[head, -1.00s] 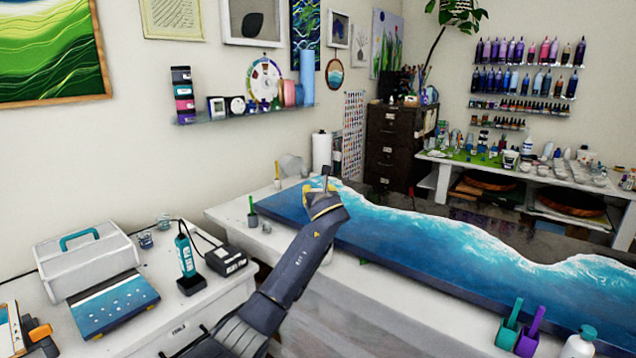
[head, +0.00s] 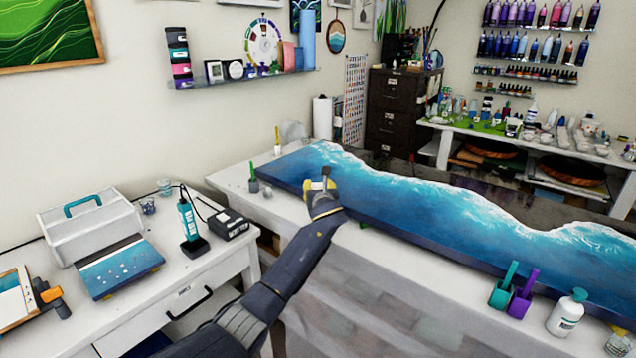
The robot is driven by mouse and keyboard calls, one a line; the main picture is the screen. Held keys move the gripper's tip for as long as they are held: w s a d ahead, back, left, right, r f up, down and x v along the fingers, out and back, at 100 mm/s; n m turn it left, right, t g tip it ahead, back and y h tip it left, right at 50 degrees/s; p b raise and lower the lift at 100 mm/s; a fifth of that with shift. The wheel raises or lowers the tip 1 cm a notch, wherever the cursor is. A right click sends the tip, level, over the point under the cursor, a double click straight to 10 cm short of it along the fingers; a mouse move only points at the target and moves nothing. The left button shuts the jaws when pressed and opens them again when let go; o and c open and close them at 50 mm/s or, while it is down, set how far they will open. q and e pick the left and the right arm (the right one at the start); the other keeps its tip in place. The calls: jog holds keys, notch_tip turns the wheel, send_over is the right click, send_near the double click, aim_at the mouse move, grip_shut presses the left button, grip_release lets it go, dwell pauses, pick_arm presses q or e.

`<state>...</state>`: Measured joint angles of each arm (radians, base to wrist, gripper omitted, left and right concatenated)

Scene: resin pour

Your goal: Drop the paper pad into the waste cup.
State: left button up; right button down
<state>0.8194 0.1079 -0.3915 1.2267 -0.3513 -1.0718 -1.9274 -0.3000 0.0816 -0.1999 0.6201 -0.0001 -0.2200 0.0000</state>
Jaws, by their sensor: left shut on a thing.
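My left gripper (head: 322,180) is in the middle of the head view, over the near-left part of the blue wave panel. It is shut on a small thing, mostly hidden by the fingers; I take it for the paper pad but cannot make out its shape. A small dark cup (head: 254,186) with a green stick stands on the bench to the left of the gripper, apart from it. A small clear cup (head: 267,191) is beside it. I cannot tell which cup is the waste cup. My right gripper is not in view.
The wave panel (head: 420,205) fills most of the white bench. A white case (head: 92,225) and a black box (head: 228,224) sit on the left table.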

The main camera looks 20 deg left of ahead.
pick_arm(q)
jog(key=shift+f, duration=0.2)
jog(key=o, duration=0.9)
jog(key=shift+v, duration=6.05)
jog(key=shift+f, duration=0.1)
